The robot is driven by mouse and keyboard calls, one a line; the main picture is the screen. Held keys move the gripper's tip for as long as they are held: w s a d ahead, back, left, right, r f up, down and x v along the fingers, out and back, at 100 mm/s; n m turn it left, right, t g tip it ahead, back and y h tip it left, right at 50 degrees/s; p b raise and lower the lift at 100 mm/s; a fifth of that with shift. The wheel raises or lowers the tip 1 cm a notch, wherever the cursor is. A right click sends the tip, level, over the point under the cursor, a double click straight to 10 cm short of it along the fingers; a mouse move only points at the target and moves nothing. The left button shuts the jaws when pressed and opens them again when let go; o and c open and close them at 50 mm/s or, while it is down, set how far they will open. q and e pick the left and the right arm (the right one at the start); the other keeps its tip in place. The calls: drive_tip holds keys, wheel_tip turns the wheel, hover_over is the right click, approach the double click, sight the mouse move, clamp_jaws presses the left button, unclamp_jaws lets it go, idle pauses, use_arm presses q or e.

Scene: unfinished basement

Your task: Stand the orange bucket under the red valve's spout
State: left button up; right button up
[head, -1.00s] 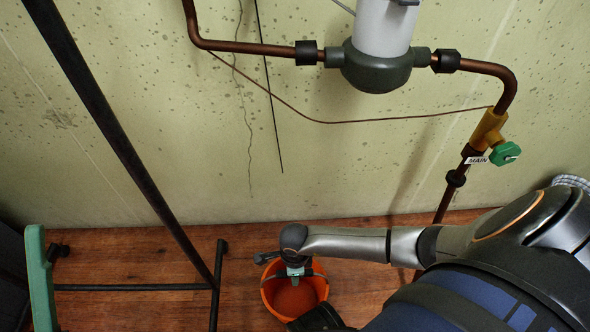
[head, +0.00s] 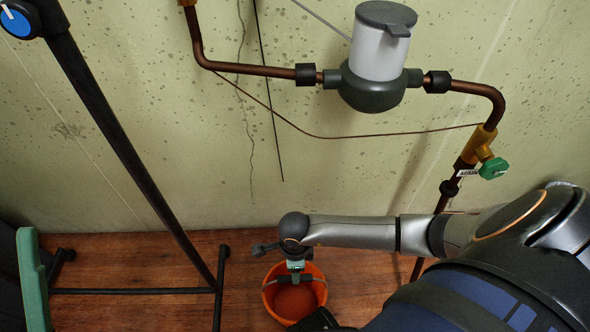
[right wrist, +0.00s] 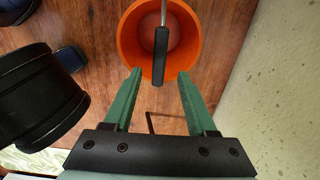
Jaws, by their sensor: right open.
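The orange bucket (head: 268,298) stands on the wooden floor near the wall, low in the head view. It also shows in the right wrist view (right wrist: 128,42), seen from above, with its wire handle and black grip (right wrist: 161,56) across the opening. My right gripper (head: 296,268) is over the bucket's far rim in the head view. In the right wrist view its green fingers (right wrist: 158,76) are open, one on each side of the black grip's lower end. I cannot tell whether they touch it. No red valve or spout is in view.
Copper piping with a grey filter housing (head: 371,92) runs along the wall. A green valve handle (head: 493,168) labelled MAIN sits at right. A black stand (head: 130,165) with floor bars is left of the bucket. A green curved part (head: 32,280) is at far left.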

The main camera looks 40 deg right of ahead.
drive_tip(key=shift+r+p, duration=0.45)
drive_tip(key=shift+r, duration=1.45)
drive_tip(key=shift+a, duration=0.1)
